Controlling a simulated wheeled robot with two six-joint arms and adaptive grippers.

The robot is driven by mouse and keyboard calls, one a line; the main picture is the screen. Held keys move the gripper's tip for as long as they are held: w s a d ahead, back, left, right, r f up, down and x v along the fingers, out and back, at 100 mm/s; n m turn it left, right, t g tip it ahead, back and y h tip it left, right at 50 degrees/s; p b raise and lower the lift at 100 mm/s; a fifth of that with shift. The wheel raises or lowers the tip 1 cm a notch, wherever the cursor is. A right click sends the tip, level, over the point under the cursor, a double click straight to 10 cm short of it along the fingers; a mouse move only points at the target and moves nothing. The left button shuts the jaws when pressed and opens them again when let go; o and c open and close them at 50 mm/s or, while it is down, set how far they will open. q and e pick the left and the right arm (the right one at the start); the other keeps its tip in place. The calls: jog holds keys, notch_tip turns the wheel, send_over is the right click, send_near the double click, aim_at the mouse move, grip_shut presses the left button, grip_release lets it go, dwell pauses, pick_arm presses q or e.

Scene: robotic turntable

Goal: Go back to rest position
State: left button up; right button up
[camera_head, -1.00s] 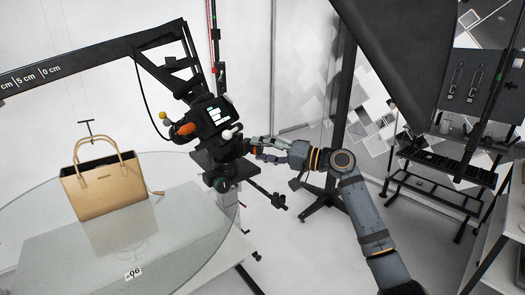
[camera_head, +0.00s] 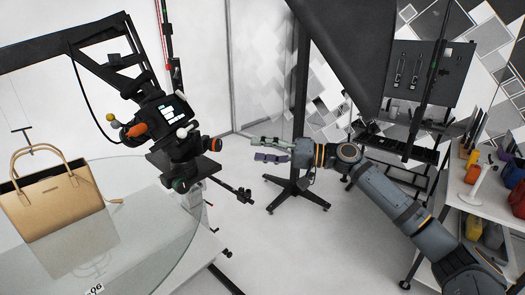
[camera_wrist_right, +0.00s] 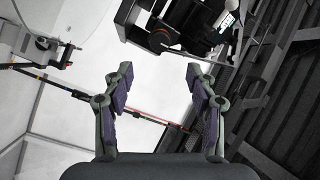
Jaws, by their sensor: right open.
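My right gripper (camera_head: 262,149) is open and empty in the head view, in the air to the right of the camera rig. Its arm comes in from the lower right. The right wrist view shows both fingers (camera_wrist_right: 158,95) spread apart with nothing between them. My left gripper is not in view. The black camera rig (camera_head: 178,135) with a small screen and orange and yellow knobs hangs from its boom, apart from my fingers. It also shows at the top of the right wrist view (camera_wrist_right: 185,28).
A tan handbag (camera_head: 52,205) stands on the round glass turntable (camera_head: 165,235) at left. A white shelf (camera_head: 480,200) with several colourful items is at right, near my right arm. A black stand (camera_head: 297,190) is behind the gripper. Floor in the middle is clear.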

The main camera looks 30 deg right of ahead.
dwell(0.3)
